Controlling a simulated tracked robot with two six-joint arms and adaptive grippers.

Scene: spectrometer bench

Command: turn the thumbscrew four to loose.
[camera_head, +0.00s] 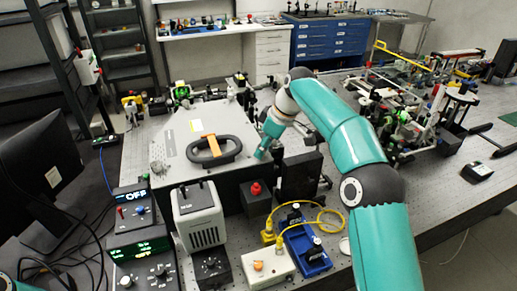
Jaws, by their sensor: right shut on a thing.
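My right arm reaches in from the right, and its teal gripper (262,152) points down at the right edge of a grey lid (175,160) on a low, wide housing. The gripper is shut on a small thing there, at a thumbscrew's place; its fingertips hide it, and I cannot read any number. A black loop handle (232,155) with an orange strip (210,145) lies on the lid, left of the gripper. Other thumbscrews are too small to make out. My left gripper is out of view.
A white box (198,212) and a black block with a red knob (256,190) stand in front of the housing. A blue tray (306,250) and yellow cable (322,215) lie nearby. Dense optics (400,120) fill the right. A monitor (42,175) stands at left.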

